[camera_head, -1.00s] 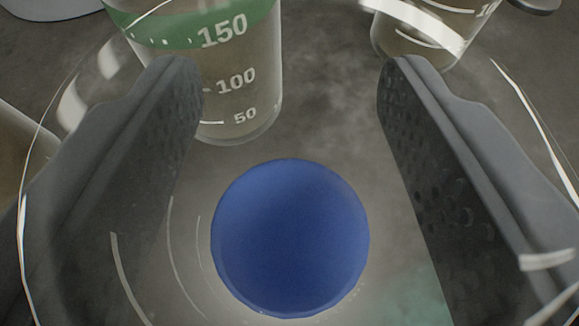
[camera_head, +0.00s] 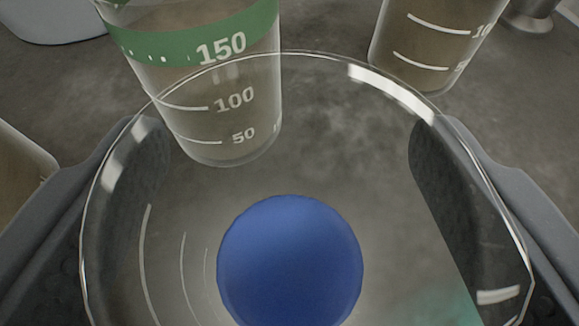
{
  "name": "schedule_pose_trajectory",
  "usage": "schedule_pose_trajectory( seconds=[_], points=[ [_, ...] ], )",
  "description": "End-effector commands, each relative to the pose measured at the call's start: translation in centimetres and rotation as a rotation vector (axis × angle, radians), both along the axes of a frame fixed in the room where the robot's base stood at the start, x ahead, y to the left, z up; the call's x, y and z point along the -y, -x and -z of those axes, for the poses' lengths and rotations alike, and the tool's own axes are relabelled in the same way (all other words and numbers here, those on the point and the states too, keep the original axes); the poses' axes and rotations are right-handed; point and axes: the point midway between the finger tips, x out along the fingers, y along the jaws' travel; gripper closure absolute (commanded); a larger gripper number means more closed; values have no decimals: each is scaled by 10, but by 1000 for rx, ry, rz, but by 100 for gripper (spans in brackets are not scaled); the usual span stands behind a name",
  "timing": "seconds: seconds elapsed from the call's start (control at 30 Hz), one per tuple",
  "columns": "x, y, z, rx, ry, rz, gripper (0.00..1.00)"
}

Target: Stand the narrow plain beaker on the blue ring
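The clear plain beaker (camera_head: 345,150) is close below the camera, seen from above through its open mouth. Its round rim fills much of the picture, and white marks show on its wall. A solid blue round shape (camera_head: 290,262), which looks like the blue ring, shows through the glass below the middle, cut by the bottom edge. The beaker appears to be over it; I cannot tell if its base touches.
A beaker with a green band (camera_head: 205,100) stands just beyond, with 50, 100 and 150 marks. Another marked beaker (camera_head: 425,50) stands at the upper right. Part of a container (camera_head: 22,175) shows at the left edge. Grey worktop lies between them.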

Motion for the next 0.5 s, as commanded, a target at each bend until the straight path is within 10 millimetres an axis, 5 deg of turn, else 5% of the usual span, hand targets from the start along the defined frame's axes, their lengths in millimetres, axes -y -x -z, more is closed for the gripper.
schedule_pose_trajectory(
  seconds=[0.5],
  points=[
    [-6, 74, -32, -1, 0, -1, 29]
  ],
)
